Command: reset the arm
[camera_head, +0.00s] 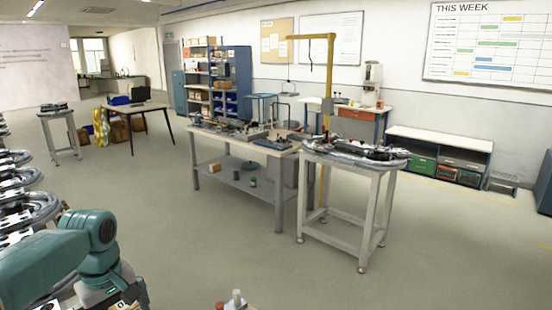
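My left arm shows at the lower left in the head view, with teal links bent at an elbow and a darker teal and grey part running down to the bottom edge. I cannot make out any gripper fingers on it; the picture ends there. My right arm and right gripper are out of view.
A grey-legged stand (370,198) bears a ring-shaped track. A workbench (240,178) with tools stands beside it. Ring tracks (28,208) line the left edge. The right floor is open.

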